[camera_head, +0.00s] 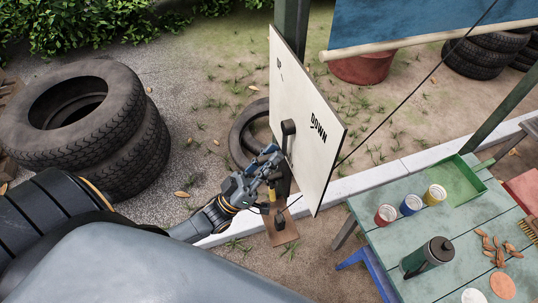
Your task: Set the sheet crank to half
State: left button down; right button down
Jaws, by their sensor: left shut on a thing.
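The sheet crank (289,130) is a dark arm on the face of an upright cream board (310,165). The board reads "DOWN" on its right part and has a shorter, partly legible word at upper left. My left gripper (272,163) reaches in from the lower left and is shut at the lower end of the crank, on what appears to be its handle. The fingers hide most of the handle. A blue sheet (420,18) with a pale bar along its lower edge hangs at upper right. My right gripper is out of view.
Stacked tyres (75,120) stand at left. A green table (400,225) at lower right bears several paint cans, a dark flask (428,257) and a green tray (458,180). A thin dark line runs diagonally between board and sheet. Ground left of the board is mostly open.

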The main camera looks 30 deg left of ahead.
pick_arm(q)
jog(key=c, duration=1.2)
grip_release()
jog(key=v, duration=1.2)
